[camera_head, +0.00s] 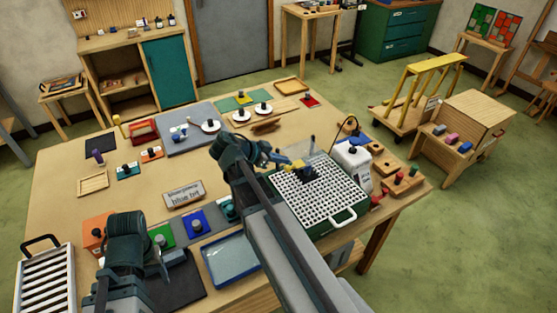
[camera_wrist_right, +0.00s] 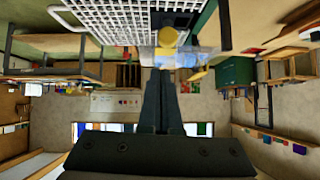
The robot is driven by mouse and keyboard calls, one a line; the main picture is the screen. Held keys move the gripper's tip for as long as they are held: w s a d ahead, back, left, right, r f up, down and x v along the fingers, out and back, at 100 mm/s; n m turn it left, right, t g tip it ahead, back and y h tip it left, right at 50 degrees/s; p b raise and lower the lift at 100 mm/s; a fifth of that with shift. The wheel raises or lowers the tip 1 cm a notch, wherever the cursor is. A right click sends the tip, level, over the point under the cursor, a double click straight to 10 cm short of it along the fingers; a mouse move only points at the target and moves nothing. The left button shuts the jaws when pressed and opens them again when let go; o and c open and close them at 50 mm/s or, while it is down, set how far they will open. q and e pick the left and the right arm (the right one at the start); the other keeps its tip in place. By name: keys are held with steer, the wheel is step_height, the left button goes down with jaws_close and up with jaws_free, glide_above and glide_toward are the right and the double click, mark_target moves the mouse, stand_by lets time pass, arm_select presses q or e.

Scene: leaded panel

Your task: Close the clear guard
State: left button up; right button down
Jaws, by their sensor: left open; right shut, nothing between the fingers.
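The grinder (camera_head: 345,207) is a green tray with a white grid top and a white handle, at the table's right side. A clear guard (camera_head: 322,160) appears as a see-through panel at the grid's back; its exact tilt is hard to tell. In the right wrist view, a clear piece (camera_wrist_right: 200,52) and a yellow knob (camera_wrist_right: 168,38) lie just beyond my fingertips. My right gripper (camera_head: 277,157) is shut and empty, close to the yellow part by the guard; contact cannot be told. My left gripper (camera_head: 160,262) is open and empty over the table's front left.
A white bottle-like unit (camera_head: 352,160) stands right behind the grid. A blue tray (camera_head: 232,260), a label plate (camera_head: 183,194) and coloured blocks sit left of the grinder. A white slatted rack (camera_head: 45,283) is at far left. The table's left middle is fairly clear.

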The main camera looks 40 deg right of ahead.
arm_select(q)
step_height(320, 180, up, 6)
steer(key=p, duration=0.5)
steer(key=shift+r, duration=0.2)
arm_select(e)
steer(key=v, duration=1)
steer(key=shift+s+r, duration=0.2)
steer(key=shift+s, duration=0.1)
arm_select(q)
steer(key=shift+a, duration=0.15)
arm_select(e)
steer(key=shift+a, duration=0.1)
arm_select(q)
step_height(320, 180, down, 14)
steer(key=b, duration=1.4)
steer(key=shift+f, duration=0.25)
arm_select(e)
steer(key=s+a+f+n+y, duration=0.3)
steer(key=a+f+n, duration=0.4)
steer(key=a, duration=0.2)
steer(key=s+a+f+n+y, duration=0.3)
steer(key=a+f+n, duration=0.5)
steer(key=a, duration=0.1)
steer(key=s+a+f+n+y, duration=0.3)
steer(key=a+f+n, duration=0.5)
steer(key=a, duration=0.1)
steer(key=shift+s+a, duration=0.15)
steer(key=shift+s, duration=0.15)
steer(key=shift+a, duration=0.1)
